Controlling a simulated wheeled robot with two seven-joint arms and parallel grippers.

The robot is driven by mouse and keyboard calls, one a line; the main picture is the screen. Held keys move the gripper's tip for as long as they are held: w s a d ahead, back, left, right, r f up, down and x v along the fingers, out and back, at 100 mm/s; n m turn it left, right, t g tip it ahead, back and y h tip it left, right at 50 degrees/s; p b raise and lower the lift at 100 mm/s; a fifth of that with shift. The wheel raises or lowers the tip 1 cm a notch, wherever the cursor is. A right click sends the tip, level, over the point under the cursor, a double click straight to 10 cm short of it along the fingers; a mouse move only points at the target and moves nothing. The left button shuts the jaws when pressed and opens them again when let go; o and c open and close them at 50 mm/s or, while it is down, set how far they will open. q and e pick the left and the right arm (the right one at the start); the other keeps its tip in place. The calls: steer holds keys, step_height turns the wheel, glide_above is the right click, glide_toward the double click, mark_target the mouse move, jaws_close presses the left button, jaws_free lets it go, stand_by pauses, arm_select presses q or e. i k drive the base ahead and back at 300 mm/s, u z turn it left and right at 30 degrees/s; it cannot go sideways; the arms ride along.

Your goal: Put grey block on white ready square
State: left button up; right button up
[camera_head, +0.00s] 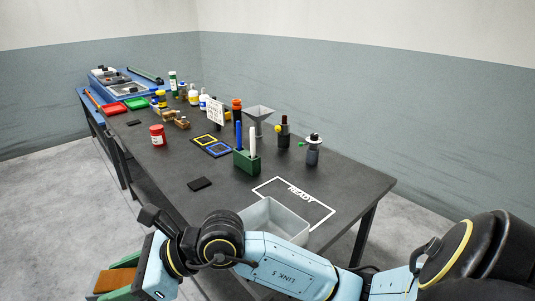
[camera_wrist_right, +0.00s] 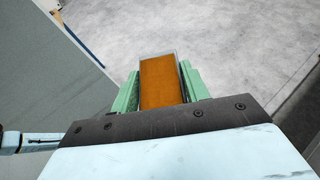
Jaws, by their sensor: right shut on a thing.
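The white ready square (camera_head: 301,194) is an outline with the word READY on the dark table. My right gripper (camera_head: 117,282) is low at the left, beyond the table's near edge, over the floor. It is shut on a block with an orange-brown face (camera_wrist_right: 161,82), held between green fingers in the wrist view; a thin greyish edge shows at its far end. I cannot tell whether its other sides are grey. No other plain grey block is clear. My left gripper is not in view.
An open light-grey tray (camera_head: 290,222) stands at the table's near edge and hides part of the ready outline. A green holder (camera_head: 246,162) with pens, a grey funnel (camera_head: 258,114) and a dark bottle (camera_head: 313,154) stand behind. A flat black piece (camera_head: 199,184) lies left.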

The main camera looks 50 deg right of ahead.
mark_target(292, 200)
steer(key=z, duration=1.15)
steer(key=i, duration=1)
